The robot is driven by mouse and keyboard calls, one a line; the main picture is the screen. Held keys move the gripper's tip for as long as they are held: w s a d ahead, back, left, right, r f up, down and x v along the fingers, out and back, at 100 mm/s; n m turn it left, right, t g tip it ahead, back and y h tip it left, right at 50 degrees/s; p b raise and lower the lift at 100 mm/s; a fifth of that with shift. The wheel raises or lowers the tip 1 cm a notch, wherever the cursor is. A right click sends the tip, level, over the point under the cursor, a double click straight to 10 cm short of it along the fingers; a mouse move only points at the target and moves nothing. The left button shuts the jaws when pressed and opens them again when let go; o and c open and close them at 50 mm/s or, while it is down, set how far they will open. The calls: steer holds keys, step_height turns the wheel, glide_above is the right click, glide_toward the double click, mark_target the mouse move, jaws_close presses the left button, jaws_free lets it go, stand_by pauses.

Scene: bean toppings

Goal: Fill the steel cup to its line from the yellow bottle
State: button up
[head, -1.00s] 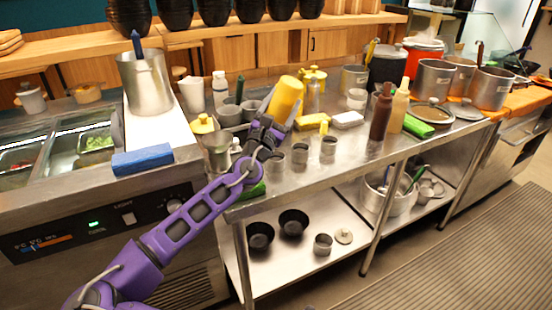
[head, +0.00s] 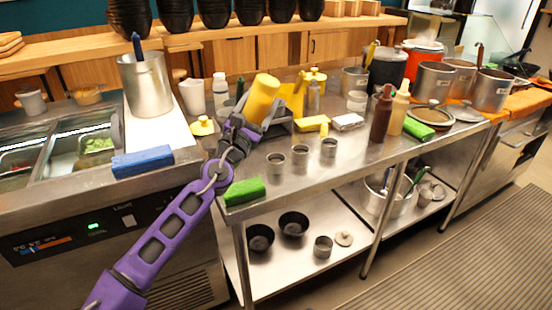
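My gripper (head: 246,122) is shut around the lower part of the yellow bottle (head: 263,97), above the left part of the steel counter. The bottle leans, its upper end toward the upper right. Its opening and any stream cannot be made out. Three small steel cups stand upright in a row near the counter's front: the left cup (head: 276,163), the middle cup (head: 300,154) and the right cup (head: 328,148). They are right of and below my gripper, apart from it. Their fill lines and contents are too small to tell.
A green block (head: 244,191) lies at the counter's front left edge, close to my arm. A yellow-topped item (head: 203,126) stands left of my gripper. Another yellow object (head: 292,97) is behind the bottle. A brown bottle (head: 381,112) and a cream bottle (head: 399,108) stand to the right.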

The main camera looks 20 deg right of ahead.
steer(key=d+f, duration=0.3)
steer(key=d, duration=0.7)
steer(key=shift+w, duration=0.2)
stand_by(1.1)
steer(key=shift+o, duration=0.5)
jaws_close()
stand_by(0.4)
stand_by(0.3)
